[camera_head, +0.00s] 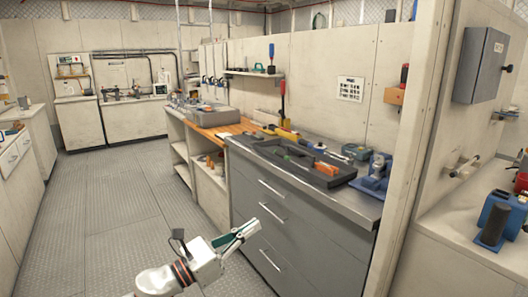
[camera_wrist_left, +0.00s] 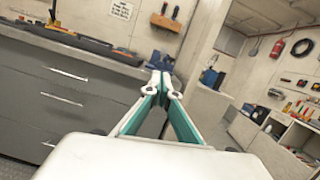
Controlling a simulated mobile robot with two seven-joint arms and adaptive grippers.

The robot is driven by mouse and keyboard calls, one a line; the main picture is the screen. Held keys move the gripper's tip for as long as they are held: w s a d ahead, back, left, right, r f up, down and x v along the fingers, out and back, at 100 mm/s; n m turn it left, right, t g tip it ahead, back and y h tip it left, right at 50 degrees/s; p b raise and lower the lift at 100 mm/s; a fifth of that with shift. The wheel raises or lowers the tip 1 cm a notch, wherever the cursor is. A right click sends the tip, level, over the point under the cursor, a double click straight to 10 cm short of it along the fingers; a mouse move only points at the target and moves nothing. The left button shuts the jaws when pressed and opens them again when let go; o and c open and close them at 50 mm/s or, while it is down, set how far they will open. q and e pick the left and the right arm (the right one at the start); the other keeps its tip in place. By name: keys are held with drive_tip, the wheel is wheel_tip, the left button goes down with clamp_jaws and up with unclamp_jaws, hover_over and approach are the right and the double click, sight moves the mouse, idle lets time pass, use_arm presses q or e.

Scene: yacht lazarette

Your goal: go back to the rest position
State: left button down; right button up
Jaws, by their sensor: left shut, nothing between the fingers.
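My left gripper (camera_head: 248,230) is in the lower middle of the head view, in front of the grey drawer cabinet (camera_head: 285,225) and below its worktop. Its fingers are shut with nothing between them. In the left wrist view the same gripper (camera_wrist_left: 162,86) shows its green-lined fingers meeting at the tips. The drawer cabinet (camera_wrist_left: 60,115) stands beyond it at the left there. My right gripper does not show in either view.
A black tray (camera_head: 330,181) with tools lies on the cabinet's steel top. A blue vise (camera_head: 375,177) sits at the top's right end. Grey floor (camera_head: 110,220) is clear to the left. A white partition (camera_head: 415,130) and a counter with a blue device (camera_head: 500,215) are at right.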

use_arm(q)
drive_tip(key=s+a+f+n+t+y+b, duration=0.1)
drive_tip(key=s+a+f+n+y+b, duration=0.15)
drive_tip(key=s+f+n, duration=0.45)
drive_tip(key=s+a+f+n+t+y+b, duration=0.1)
drive_tip(key=s+a+f+n+y, duration=0.25)
drive_tip(key=f+n, duration=0.65)
drive_tip(key=s+a+f+n+t+y+b, duration=0.1)
drive_tip(key=s+a+f+n+y+b, duration=0.2)
drive_tip(key=f+n, duration=0.6)
drive_tip(key=s+a+f+n+g+y+b, duration=0.1)
drive_tip(key=s+a+f+n+g+y, duration=0.15)
drive_tip(key=s+f+n, duration=0.55)
drive_tip(key=s+a+f+n+g+y+b, duration=0.15)
drive_tip(key=s+a+f+n, duration=0.35)
drive_tip(key=s, duration=0.6)
wheel_tip(320, 180, up, 7)
drive_tip(key=s+n+p, duration=0.1)
drive_tip(key=p, duration=1.4)
drive_tip(key=shift+n+g+y+p, duration=0.4)
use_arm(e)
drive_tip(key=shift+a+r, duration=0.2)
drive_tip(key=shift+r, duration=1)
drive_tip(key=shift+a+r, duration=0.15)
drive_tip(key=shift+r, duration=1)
use_arm(q)
drive_tip(key=shift+a+f, duration=0.1)
